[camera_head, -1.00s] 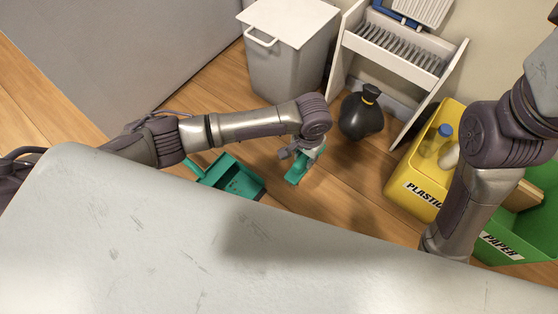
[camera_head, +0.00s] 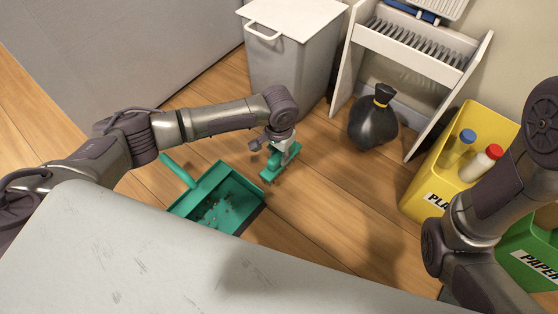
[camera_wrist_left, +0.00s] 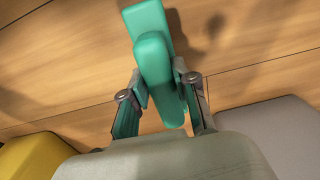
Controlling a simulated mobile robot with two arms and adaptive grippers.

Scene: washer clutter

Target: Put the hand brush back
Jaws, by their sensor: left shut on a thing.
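The green hand brush (camera_head: 271,174) is held by my left gripper (camera_head: 280,157), just right of the dustpan in the head view. In the left wrist view the brush (camera_wrist_left: 155,55) lies between the two fingers of the left gripper (camera_wrist_left: 165,95), which is shut on it. I cannot tell whether the brush touches the floor. A green dustpan (camera_head: 240,186) lies on the wooden floor with small crumbs in it. My right arm shows at the right of the head view, but its gripper is out of the picture.
A grey bin with a white lid (camera_head: 290,60) stands behind the left arm. A black bag (camera_head: 373,125) sits before a white rack (camera_head: 415,53). A yellow plastic bin (camera_head: 440,166) holds bottles; a green paper bin (camera_head: 530,258) is beside it. A pale tabletop (camera_head: 150,260) fills the front.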

